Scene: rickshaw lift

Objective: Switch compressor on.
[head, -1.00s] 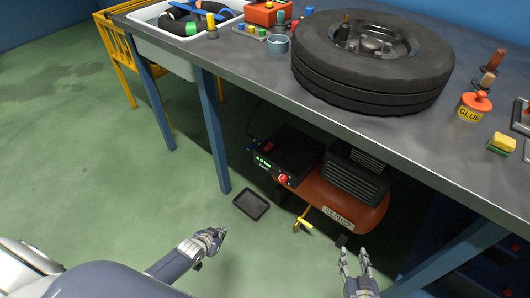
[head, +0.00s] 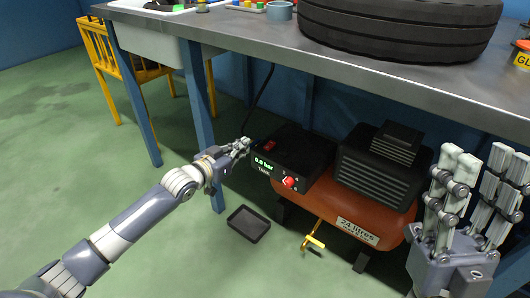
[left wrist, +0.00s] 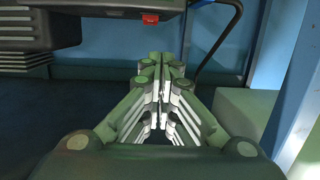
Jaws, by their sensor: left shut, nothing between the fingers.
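The compressor (head: 375,208) stands on the floor under the workbench, with an orange tank marked 24 litres. Its black control box (head: 297,158) has a lit green display reading 0.0 bar, a red knob (head: 289,182) and a red switch (head: 269,146) on top. The red switch also shows in the left wrist view (left wrist: 150,19), near the top edge. My left gripper (head: 243,143) is shut and empty, just left of the control box near the switch; I cannot tell whether it touches. My right gripper (head: 482,170) is open and empty, in front of the compressor's right end.
The workbench (head: 400,85) overhangs the compressor and carries a large tire (head: 400,30) and a cup (head: 279,11). A blue bench leg (head: 200,110) stands left of my left gripper. A black tray (head: 248,224) lies on the green floor beside a yellow valve handle (head: 314,240).

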